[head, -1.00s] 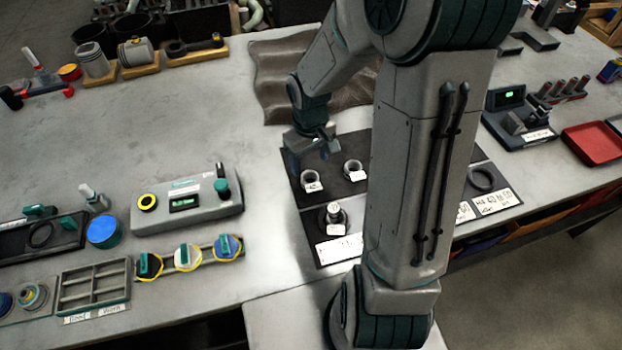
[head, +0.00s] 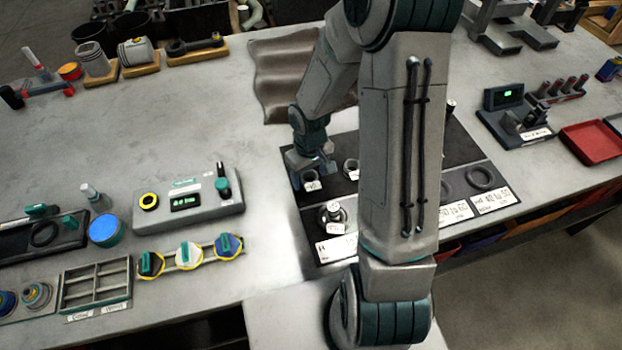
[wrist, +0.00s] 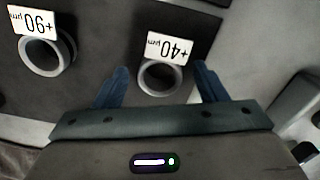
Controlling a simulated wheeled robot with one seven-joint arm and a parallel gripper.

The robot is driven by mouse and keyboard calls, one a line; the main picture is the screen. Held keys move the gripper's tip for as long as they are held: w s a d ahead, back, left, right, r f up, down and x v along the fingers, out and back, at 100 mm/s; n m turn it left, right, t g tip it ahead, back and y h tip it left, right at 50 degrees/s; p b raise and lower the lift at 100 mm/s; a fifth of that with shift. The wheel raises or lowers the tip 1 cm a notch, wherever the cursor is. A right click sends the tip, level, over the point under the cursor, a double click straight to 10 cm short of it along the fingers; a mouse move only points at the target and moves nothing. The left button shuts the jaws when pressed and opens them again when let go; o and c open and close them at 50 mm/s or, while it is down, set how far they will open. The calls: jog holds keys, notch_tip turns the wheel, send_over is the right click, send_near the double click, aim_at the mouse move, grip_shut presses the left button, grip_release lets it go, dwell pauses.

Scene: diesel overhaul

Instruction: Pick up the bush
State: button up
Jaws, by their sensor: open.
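Two grey ring-shaped bushes stand on a dark mat (head: 327,217), each with a white label. The bush labelled +40 µm (wrist: 159,78) is near the top middle of the wrist view, between my fingertips; it also shows in the head view (head: 310,176). My gripper (wrist: 158,80) is open and empty, with a blue finger on either side of this bush. In the head view my gripper (head: 309,163) is just above and behind it. The other bush (wrist: 47,52) stands to the left in the wrist view, and in the head view (head: 350,166) to the right.
A dark part with a bright top (head: 332,214) stands at the mat's front. Black rings (head: 480,177) lie to the right beyond my arm, which hides the mat's middle. A grey control box (head: 187,203) stands left. The bench top between is clear.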

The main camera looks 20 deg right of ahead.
jog(key=c, duration=1.1)
jog(key=shift+r, duration=0.15)
